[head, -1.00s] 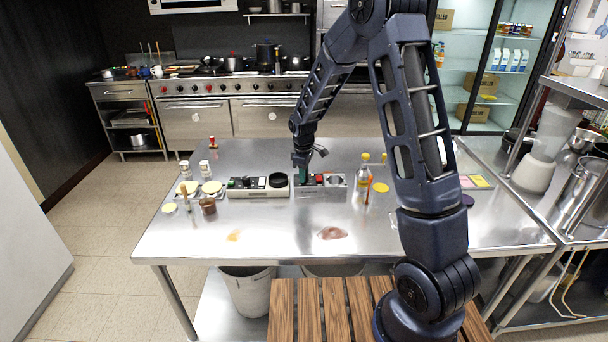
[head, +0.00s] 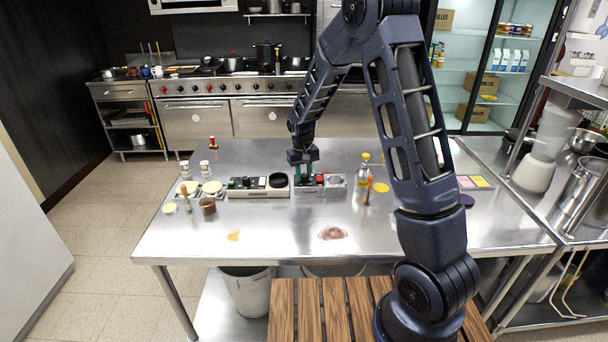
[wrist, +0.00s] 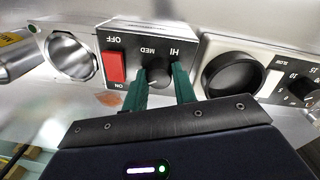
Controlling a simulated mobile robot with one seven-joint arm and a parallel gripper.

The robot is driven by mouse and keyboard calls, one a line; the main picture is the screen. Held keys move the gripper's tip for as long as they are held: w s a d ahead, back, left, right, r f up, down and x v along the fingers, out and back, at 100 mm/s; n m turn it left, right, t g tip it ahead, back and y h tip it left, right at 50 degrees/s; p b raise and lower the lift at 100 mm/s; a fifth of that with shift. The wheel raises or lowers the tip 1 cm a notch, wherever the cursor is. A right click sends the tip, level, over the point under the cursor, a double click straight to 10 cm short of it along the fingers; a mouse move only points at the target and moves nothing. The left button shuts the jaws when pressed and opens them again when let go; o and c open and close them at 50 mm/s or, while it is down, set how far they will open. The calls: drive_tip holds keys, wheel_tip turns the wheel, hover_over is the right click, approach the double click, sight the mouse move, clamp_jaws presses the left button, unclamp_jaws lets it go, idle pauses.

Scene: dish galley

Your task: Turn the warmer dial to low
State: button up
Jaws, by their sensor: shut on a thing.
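The warmer's dial (wrist: 158,73) is a dark round knob on a black panel marked OFF, MED and HI, which appears upside down in the wrist view. My gripper (wrist: 160,82) has its two green fingers on either side of the dial and is shut on it. The dial's pointer is hidden or too dark to read. In the head view my gripper (head: 304,174) points down at the left part of the warmer unit (head: 322,191), and the dial is hidden there. A red ON switch (wrist: 115,68) sits beside the dial.
A bottle (head: 362,177) stands to the right. The table front (head: 285,232) is mostly clear.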

sight(303, 175)
drive_tip(key=shift+m, duration=1)
drive_tip(key=shift+w, duration=0.1)
drive_tip(key=o, duration=1)
wheel_tip(303, 175, up, 11)
drive_tip(key=shift+a, duration=0.25)
drive_tip(key=shift+f, duration=0.1)
